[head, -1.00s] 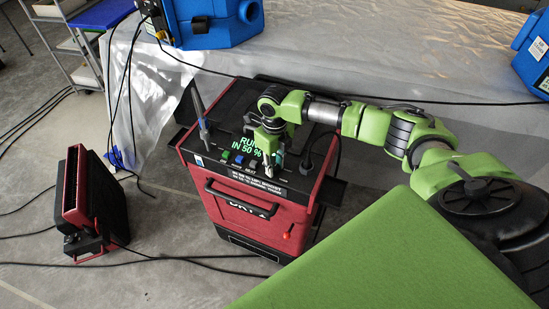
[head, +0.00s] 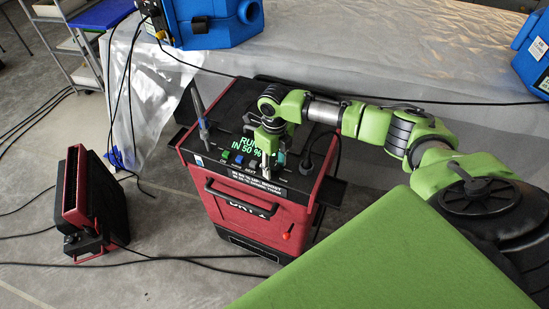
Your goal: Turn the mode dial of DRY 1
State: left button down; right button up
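The red and black drying unit DRY 1 (head: 262,228) stands on the floor, its sloped black top panel facing me. Its display (head: 247,145) shows green text reading "RUN IN 50 %", partly covered by my gripper. Small coloured buttons (head: 238,160) sit below the display. My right gripper (head: 268,160) points down at the panel, just right of the buttons and in front of the display's right end. A teal round part, perhaps the mode dial (head: 281,158), shows just right of the fingers. I cannot tell whether the fingers touch anything or how far they are open. My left gripper is out of view.
A black plug and cable (head: 308,162) stand at the unit's right side. A red heater-like device (head: 90,203) stands on the floor at left, with loose cables around it. Blue machines (head: 212,22) sit on the plastic sheeting (head: 380,50) behind.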

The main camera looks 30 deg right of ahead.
aim_at(274, 167)
notch_tip(274, 167, up, 12)
dwell(0.5)
jog(key=shift+a+f, duration=0.1)
